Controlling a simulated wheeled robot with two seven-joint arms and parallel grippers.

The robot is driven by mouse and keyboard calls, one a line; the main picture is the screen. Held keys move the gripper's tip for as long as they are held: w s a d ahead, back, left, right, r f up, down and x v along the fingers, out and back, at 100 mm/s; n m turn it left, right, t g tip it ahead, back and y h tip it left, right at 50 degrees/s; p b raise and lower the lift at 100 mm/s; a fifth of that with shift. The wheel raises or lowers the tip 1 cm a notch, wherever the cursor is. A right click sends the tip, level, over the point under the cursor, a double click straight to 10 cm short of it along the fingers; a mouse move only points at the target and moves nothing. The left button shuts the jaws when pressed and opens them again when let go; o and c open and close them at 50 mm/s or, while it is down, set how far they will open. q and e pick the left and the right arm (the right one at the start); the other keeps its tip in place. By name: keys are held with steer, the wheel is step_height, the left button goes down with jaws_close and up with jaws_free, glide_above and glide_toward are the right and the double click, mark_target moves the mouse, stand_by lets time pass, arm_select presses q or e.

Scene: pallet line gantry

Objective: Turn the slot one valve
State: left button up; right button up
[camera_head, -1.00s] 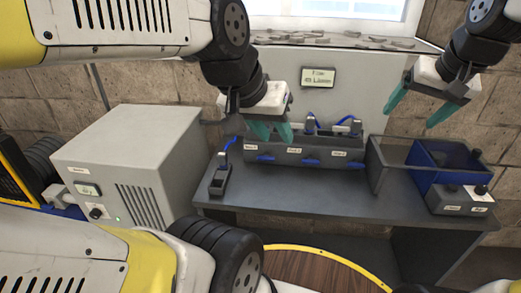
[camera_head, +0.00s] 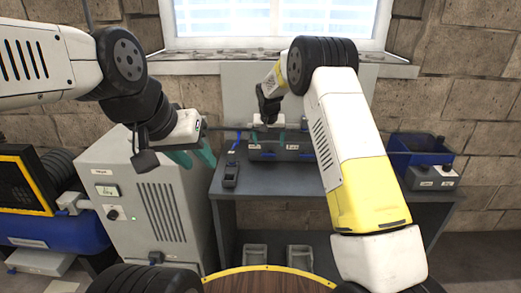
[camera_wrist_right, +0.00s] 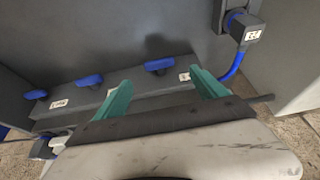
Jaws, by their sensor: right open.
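The dark valve block (camera_head: 290,155) sits at the back of the grey bench in the head view, partly hidden by my right arm. In the right wrist view it carries three blue valve handles; the rightmost handle (camera_wrist_right: 158,63) lies between and just beyond my right gripper's teal fingertips. The other handles (camera_wrist_right: 89,80) are further left; the labels are too blurred to read there. My right gripper (camera_wrist_right: 160,82) is open and empty, and seems not to touch the handle. My left gripper (camera_head: 193,157) hangs open and empty left of the block, in front of the grey cabinet.
The grey cabinet (camera_head: 155,215) stands left of the bench (camera_head: 310,190). A black plug device (camera_head: 230,172) with a blue cable stands left of the valve block; it shows in the right wrist view (camera_wrist_right: 243,28). A blue bin (camera_head: 420,150) is at the bench's right end.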

mark_target(268, 154)
steer(key=x, duration=0.7)
steer(key=shift+f, duration=0.2)
steer(key=shift+d, duration=0.1)
steer(key=c, duration=1.4)
steer(key=shift+o, duration=0.2)
